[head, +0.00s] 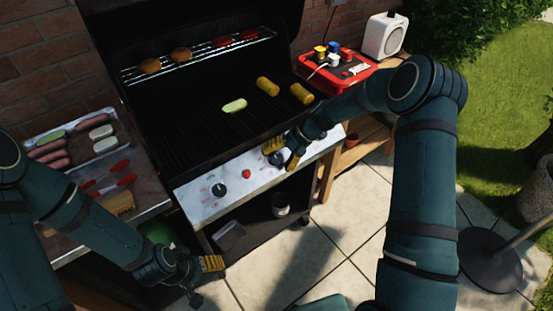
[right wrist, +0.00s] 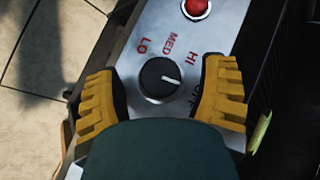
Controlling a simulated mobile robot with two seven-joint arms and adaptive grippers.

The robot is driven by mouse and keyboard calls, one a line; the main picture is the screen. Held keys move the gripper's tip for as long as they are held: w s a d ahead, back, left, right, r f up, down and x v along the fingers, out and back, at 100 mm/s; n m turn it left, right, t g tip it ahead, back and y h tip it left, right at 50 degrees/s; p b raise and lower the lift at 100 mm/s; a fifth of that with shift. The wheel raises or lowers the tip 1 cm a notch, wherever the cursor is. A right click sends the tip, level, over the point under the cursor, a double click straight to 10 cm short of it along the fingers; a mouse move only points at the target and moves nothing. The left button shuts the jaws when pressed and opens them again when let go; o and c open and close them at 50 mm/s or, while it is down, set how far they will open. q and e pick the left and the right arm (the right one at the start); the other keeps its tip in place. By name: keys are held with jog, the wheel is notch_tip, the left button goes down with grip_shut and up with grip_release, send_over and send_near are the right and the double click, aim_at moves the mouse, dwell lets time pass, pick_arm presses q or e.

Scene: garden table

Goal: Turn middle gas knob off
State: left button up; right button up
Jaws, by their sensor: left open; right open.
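A round black knob (right wrist: 160,78) with a white pointer line sits on the silver control panel (head: 255,180) of the grill. Its pointer faces between the HI and OFF marks in the right wrist view. My right gripper (right wrist: 162,95) is open, with its yellow fingers on either side of this knob and visible gaps to it. In the head view my right gripper (head: 283,154) partly covers the knob (head: 275,159). Another black knob (head: 219,189) is further left on the panel, past a red button (head: 246,174). My left gripper (head: 206,281) is open and empty, low in front of the grill.
Corn and a pale green slice (head: 234,105) lie on the grill grate (head: 195,125). A side shelf at left holds a food tray (head: 70,118) and red-headed tongs (head: 118,180). A red tray (head: 340,84) stands on a wooden table at right.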

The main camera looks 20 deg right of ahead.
jog(key=v, duration=1.1)
jog(key=shift+d+r, duration=0.2)
jog(key=shift+s, duration=0.1)
